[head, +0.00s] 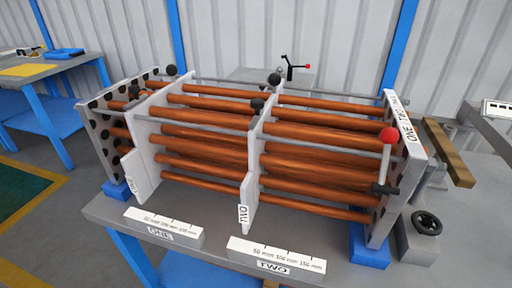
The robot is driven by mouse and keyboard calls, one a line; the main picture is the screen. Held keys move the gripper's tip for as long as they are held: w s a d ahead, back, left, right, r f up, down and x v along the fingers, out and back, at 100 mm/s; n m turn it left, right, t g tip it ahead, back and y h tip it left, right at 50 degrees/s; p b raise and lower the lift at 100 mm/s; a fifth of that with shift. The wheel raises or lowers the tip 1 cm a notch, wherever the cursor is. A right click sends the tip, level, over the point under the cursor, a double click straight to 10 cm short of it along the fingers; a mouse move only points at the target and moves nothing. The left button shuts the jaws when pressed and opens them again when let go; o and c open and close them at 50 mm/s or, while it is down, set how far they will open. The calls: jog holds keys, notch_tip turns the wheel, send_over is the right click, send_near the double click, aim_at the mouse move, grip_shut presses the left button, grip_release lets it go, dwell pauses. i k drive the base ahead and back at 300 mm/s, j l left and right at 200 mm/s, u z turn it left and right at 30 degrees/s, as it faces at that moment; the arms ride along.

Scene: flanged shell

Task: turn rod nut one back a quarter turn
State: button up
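A tube bundle of copper-coloured tubes (315,165) lies between a left end plate (103,140) and a right end plate (408,150). The right plate's edge bears "ONE TWO" and further lettering that is cut off or unclear. Thin grey rods (330,92) run along the bundle. Black round knobs show at the top (171,70), mid-bundle (274,79) and nearer (257,104). I cannot tell which part is rod nut one. My gripper is not in view.
Two pale plates cross the bundle, the right one (249,205) marked "TWO". Scale blocks marked ONE (165,228) and TWO (275,258) lie along the bench's front. Blue supports (370,248) hold the bundle. A black handwheel (427,222) is at right. A blue-legged table (50,85) stands left.

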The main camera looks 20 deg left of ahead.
aim_at(431, 165)
jog(key=l+u, duration=0.2)
jog(key=l, duration=0.25)
jog(key=k+l+u, duration=0.2)
jog(key=l, duration=0.25)
jog(key=l+u, duration=0.2)
jog(key=l, duration=0.3)
jog(key=k+l+u, duration=0.2)
jog(key=l, duration=0.2)
jog(key=l+u, duration=0.2)
jog(key=l, duration=0.25)
jog(key=k, duration=0.05)
